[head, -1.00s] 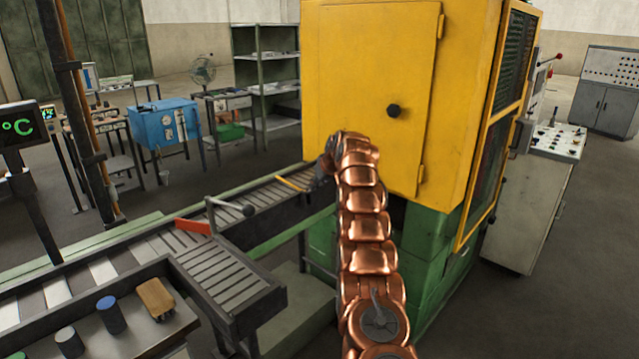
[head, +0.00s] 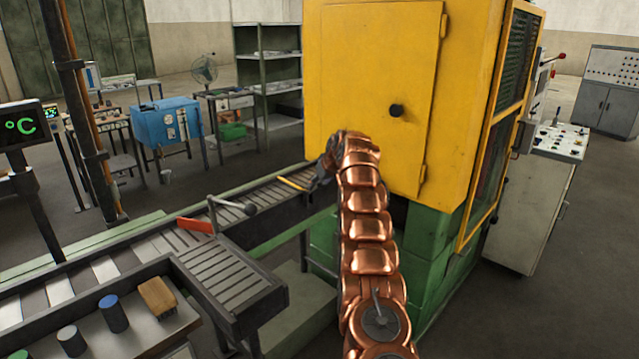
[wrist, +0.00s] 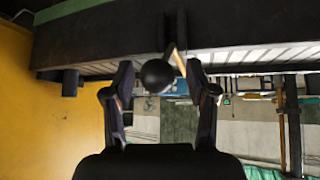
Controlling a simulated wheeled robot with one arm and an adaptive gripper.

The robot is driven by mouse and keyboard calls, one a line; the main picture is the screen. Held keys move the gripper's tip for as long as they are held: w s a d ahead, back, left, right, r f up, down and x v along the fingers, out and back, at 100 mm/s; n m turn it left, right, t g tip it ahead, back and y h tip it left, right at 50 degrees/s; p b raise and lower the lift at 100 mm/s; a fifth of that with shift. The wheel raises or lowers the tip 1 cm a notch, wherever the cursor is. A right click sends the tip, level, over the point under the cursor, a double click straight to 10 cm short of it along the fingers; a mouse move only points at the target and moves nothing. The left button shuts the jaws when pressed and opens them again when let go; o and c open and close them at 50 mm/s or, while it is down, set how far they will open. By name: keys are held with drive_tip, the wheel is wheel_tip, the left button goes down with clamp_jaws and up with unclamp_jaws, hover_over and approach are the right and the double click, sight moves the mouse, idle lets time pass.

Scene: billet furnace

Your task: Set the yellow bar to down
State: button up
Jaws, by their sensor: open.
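The yellow bar (head: 293,184) shows in the head view as a short thin strip lying across the roller conveyor, just left of my gripper (head: 322,175). In the wrist view a dark round knob (wrist: 157,75) sits between the spread fingers of my gripper (wrist: 159,68), with a gap on each side. A slim pale yellowish piece (wrist: 178,61) shows just beside the knob, probably part of the yellow bar. My gripper is open and holds nothing. In the head view my arm and gripper hide the knob and the bar's right end.
A red bar (head: 196,225) with its own lever and ball knob (head: 251,209) stands nearer on the conveyor (head: 225,281). The yellow cabinet (head: 370,90) rises close behind and right of my gripper.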

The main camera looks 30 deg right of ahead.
drive_tip(key=shift+v, duration=0.8)
drive_tip(key=v, duration=1)
drive_tip(key=shift+r, duration=0.15)
drive_tip(key=s+a+g+y, duration=0.1)
drive_tip(key=s+a+g, duration=0.1)
drive_tip(key=s+a, duration=1)
drive_tip(key=s+a+g+y, duration=0.1)
drive_tip(key=s+a+g, duration=0.2)
drive_tip(key=s+a, duration=0.95)
drive_tip(key=s+a+f+g, duration=0.1)
drive_tip(key=s+a+f, duration=0.1)
drive_tip(key=s, duration=0.9)
drive_tip(key=s+a+f+g+h, duration=0.1)
drive_tip(key=s+f, duration=0.4)
drive_tip(key=s, duration=0.6)
drive_tip(key=s+a+f+g, duration=0.2)
drive_tip(key=s+a+f, duration=0.1)
drive_tip(key=s, duration=0.8)
drive_tip(key=shift+s+a+f+g+h, duration=0.25)
drive_tip(key=shift+a+f+g+h, duration=0.15)
drive_tip(key=shift+a, duration=0.5)
